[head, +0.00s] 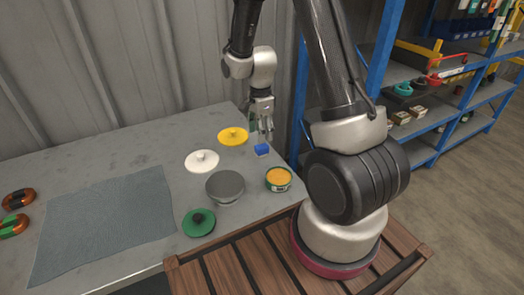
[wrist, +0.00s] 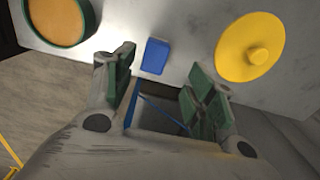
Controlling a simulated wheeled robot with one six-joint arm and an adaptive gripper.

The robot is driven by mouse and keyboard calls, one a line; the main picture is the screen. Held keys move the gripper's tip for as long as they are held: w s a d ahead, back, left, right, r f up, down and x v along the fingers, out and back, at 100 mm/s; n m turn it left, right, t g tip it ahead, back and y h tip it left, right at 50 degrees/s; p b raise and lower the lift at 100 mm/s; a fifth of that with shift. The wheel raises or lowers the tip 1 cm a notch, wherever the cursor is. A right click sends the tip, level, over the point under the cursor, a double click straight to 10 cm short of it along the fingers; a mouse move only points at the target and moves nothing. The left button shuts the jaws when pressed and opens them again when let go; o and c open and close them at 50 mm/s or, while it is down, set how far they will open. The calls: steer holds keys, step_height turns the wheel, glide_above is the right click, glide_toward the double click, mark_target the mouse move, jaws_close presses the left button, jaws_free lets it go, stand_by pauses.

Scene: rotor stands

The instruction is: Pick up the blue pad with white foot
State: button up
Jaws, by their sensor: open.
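The blue pad (head: 262,150) is a small blue block on the grey table, near its far right edge. In the wrist view the blue pad (wrist: 155,56) lies just beyond the fingertips, between their lines and apart from both. Its white foot cannot be made out in either view. My gripper (head: 264,131) is just above and behind the pad in the head view. In the wrist view my gripper (wrist: 160,72) has its green-padded fingers spread apart with nothing between them.
A yellow lid (head: 233,136) and a white lid (head: 202,161) lie left of the pad. A round tin with orange top (head: 278,179), a grey bowl (head: 225,187) and a green lid (head: 199,222) stand nearer. A grey mat (head: 105,220) covers the left. Blue shelving (head: 380,45) stands right.

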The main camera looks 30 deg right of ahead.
mark_target(262, 146)
steer(key=f, duration=0.7)
steer(key=shift+s+f, duration=0.3)
steer(key=shift+s, duration=0.05)
steer(key=shift+c, duration=0.2)
steer(key=c, duration=1.1)
